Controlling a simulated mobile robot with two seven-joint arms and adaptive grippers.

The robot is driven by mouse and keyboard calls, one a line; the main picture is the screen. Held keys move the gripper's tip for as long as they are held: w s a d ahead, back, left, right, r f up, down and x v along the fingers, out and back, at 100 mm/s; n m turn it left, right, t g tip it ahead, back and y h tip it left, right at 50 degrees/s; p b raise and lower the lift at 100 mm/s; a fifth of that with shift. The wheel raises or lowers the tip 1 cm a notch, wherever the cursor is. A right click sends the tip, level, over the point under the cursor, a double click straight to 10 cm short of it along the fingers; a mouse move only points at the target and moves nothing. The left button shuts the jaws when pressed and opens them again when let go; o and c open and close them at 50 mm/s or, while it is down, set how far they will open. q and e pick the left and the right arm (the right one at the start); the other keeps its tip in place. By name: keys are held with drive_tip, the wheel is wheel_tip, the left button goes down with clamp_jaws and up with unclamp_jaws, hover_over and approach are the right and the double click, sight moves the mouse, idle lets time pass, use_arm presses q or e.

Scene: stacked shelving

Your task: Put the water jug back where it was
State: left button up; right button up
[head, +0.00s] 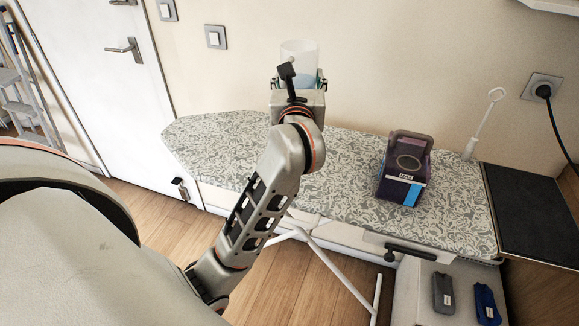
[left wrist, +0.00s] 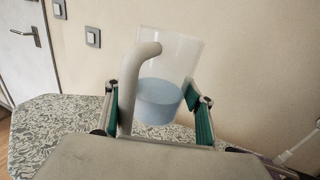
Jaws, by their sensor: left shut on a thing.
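The water jug (head: 299,62) is a clear jug with bluish water in its lower part. My left gripper (head: 300,84) is shut on it above the far side of the patterned ironing board (head: 240,145), near the wall. In the left wrist view the jug (left wrist: 170,80) stands roughly upright between the green-padded fingers of the left gripper (left wrist: 160,112), its pale curved handle facing the camera. My right gripper is not in view.
A dark purple boxy device (head: 404,168) stands on the board's right half. A black mat (head: 532,210) lies beyond the board's right end. A white rod (head: 485,122) stands near the wall. The board's left end is clear.

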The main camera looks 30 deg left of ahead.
use_arm(q)
drive_tip(key=shift+s+a+f+n+g+y, duration=0.1)
drive_tip(key=shift+a+f+n+g+y, duration=0.3)
drive_tip(key=shift+a+f+y, duration=0.25)
drive_tip(key=shift+a+f, duration=0.15)
drive_tip(key=shift+f, duration=0.15)
drive_tip(key=shift+f+b, duration=1.6)
drive_tip(key=shift+f, duration=8.1)
drive_tip(key=shift+f, duration=0.2)
drive_tip(key=o, duration=1.6)
drive_tip(key=shift+o, duration=0.2)
